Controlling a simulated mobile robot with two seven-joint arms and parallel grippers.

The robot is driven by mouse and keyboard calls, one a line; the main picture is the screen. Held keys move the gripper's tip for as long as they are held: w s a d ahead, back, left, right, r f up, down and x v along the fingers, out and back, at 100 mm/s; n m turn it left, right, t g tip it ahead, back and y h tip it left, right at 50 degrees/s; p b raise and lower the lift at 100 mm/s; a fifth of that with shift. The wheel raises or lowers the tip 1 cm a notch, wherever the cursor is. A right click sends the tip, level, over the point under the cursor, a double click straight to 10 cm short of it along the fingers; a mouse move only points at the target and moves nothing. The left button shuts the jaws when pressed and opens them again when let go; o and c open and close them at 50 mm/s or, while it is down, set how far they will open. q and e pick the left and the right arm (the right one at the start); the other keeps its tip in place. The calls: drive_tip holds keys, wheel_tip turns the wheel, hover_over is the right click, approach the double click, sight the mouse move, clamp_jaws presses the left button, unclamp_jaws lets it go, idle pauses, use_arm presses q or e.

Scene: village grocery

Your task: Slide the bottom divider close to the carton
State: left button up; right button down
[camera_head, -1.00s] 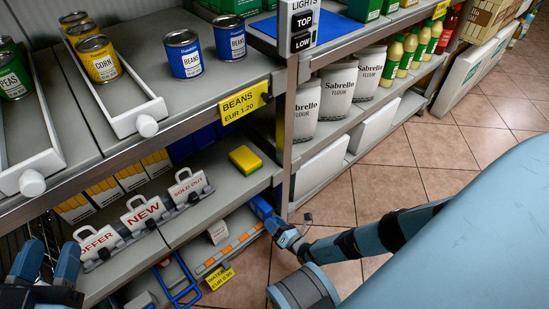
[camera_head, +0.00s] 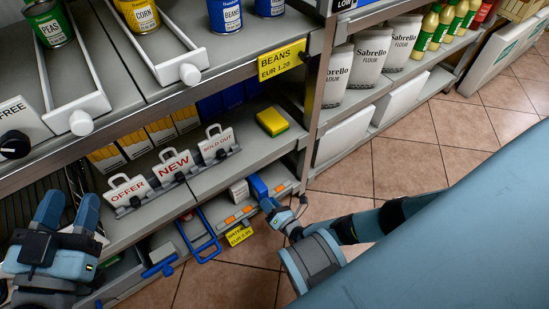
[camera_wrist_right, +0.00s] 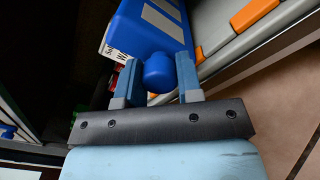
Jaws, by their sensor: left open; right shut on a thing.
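The bottom divider (camera_head: 257,186) is a blue upright piece on the low shelf, with a round blue knob at its front. My right gripper (camera_head: 272,206) is shut on that knob; the right wrist view shows the knob (camera_wrist_right: 158,72) between the fingers and the divider's blue body (camera_wrist_right: 150,25) behind it. The small white carton (camera_head: 239,192) stands just left of the divider, with little or no visible gap; I cannot tell if they touch. Its printed edge (camera_wrist_right: 113,54) shows beside the divider in the wrist view. My left gripper (camera_head: 69,212) is open and empty at the lower left.
The low shelf's front edge has orange strips (camera_head: 230,220) and a yellow price tag (camera_head: 238,235). Above are a sponge (camera_head: 271,122) and OFFER, NEW (camera_head: 175,163) and SOLD OUT signs. A blue frame (camera_head: 198,238) sits left of the carton. Tiled floor lies right.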

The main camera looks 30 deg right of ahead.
drive_tip(key=shift+a, duration=0.25)
use_arm(q)
drive_tip(key=shift+a+f, duration=0.1)
use_arm(e)
drive_tip(key=c, duration=0.8)
unclamp_jaws()
drive_tip(key=shift+d, duration=0.1)
use_arm(q)
drive_tip(key=shift+s, duration=0.1)
use_arm(e)
drive_tip(key=shift+s, duration=0.15)
